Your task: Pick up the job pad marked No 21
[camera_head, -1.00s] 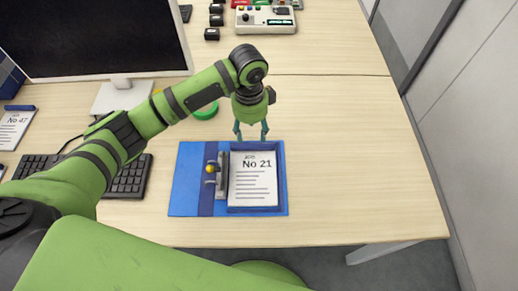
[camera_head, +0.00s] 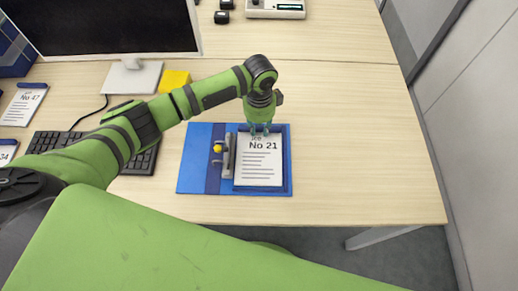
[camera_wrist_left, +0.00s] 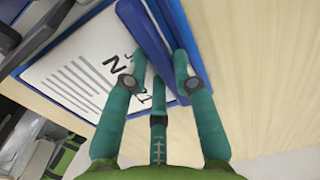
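The job pad marked No 21 (camera_head: 260,167) is a white sheet or block with printed lines. It lies in a blue folder-like holder (camera_head: 198,172) with a metal clip at its left side. My left gripper (camera_head: 260,130) points down at the pad's top edge. Firm contact cannot be made out. My right gripper is not in view.
A keyboard (camera_head: 130,163), a monitor (camera_head: 100,28) and a yellow block (camera_head: 174,79) stand left of the pad. A pad marked No 47 (camera_head: 22,105) lies at the far left. The desk right of the holder is clear, with a wall beyond.

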